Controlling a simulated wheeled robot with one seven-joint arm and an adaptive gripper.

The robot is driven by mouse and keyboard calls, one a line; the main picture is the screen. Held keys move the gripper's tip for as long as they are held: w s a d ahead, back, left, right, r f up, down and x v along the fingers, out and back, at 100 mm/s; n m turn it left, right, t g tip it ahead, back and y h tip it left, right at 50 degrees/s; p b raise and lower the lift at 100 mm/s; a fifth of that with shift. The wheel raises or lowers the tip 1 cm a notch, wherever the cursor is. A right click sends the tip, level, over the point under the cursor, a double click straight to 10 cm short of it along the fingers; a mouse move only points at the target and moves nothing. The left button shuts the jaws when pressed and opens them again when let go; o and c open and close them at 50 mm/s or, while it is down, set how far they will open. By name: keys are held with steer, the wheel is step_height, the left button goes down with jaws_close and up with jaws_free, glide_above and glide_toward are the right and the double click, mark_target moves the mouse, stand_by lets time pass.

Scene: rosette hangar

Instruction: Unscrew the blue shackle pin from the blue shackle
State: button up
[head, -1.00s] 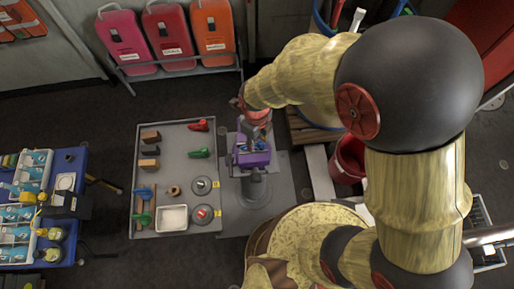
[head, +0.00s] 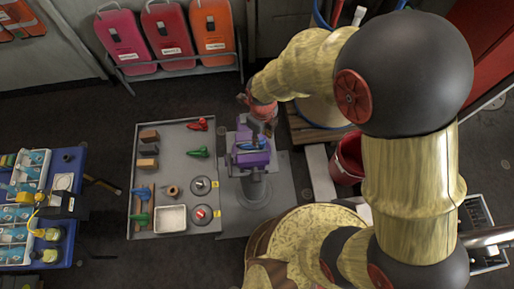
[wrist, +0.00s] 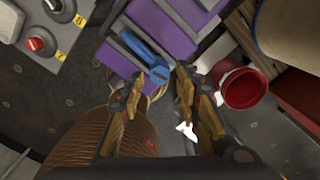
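The blue shackle (wrist: 143,48) is clamped between the jaws of a purple vise (wrist: 170,30). In the head view the shackle (head: 248,144) shows as a small blue patch on top of the vise (head: 252,158), partly covered by my gripper. I cannot clearly tell the shackle pin from the shackle body; a rounded blue end (wrist: 158,73) points toward my gripper. My gripper (wrist: 158,83) is open and empty, its two fingers apart, with the blue end just ahead of the gap between them. I see no contact.
A grey tray table (head: 176,224) left of the vise holds red, green and blue shackles, wooden blocks, a white bin (head: 171,218) and round knobs. A red bucket (head: 347,160) stands to the right. A blue table (head: 73,160) with bottles is at far left.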

steer(key=shift+a+f, duration=0.1)
steer(key=shift+f+b, duration=0.65)
steer(key=shift+f, duration=0.3)
steer(key=shift+c, duration=0.8)
jaws_close()
steer(key=shift+r, duration=0.1)
steer(key=n, duration=0.6)
steer(key=shift+n, duration=0.3)
steer(key=n, duration=0.3)
